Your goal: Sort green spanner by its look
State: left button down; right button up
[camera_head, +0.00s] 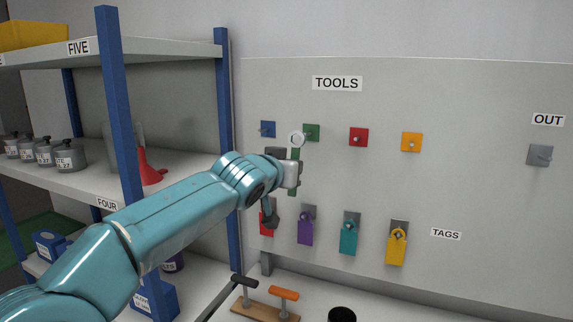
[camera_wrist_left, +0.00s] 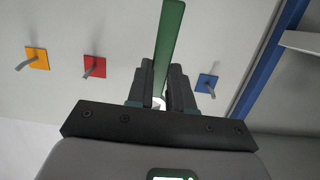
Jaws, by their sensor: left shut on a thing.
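The green spanner (camera_head: 294,188) hangs upright with its pale ring end up, in front of the TOOLS board. My left gripper (camera_head: 291,158) is shut on it. In the left wrist view the green handle (camera_wrist_left: 170,40) runs between the two dark fingers (camera_wrist_left: 160,92), and a pale bit of the ring shows low between them. In the head view the ring lies just left of the green square hook (camera_head: 312,131); I cannot tell whether it touches the hook. The green hook is hidden in the wrist view. My right gripper is not in view.
Blue (camera_head: 268,128), red (camera_head: 359,137) and orange (camera_head: 411,142) hooks share the upper row. Coloured tags, such as the purple one (camera_head: 305,230), hang below. A grey hook (camera_head: 540,156) is under OUT. A blue-posted shelf (camera_head: 223,110) stands left; hammers (camera_head: 284,294) stand below.

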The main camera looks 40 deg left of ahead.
pick_arm(q)
jog(key=shift+w+a+r+p, duration=0.1)
jog(key=shift+w+a+p, duration=0.05)
jog(key=shift+w+p, duration=0.35)
jog(key=shift+w+a+p, duration=0.15)
jog(key=shift+w+p, duration=0.1)
jog(key=shift+w, duration=0.3)
jog(key=shift+p+x, duration=1.1)
jog(key=shift+x, duration=1.4)
jog(key=shift+d, duration=0.1)
jog(key=c, duration=0.9)
grip_release()
jog(key=shift+s, duration=0.1)
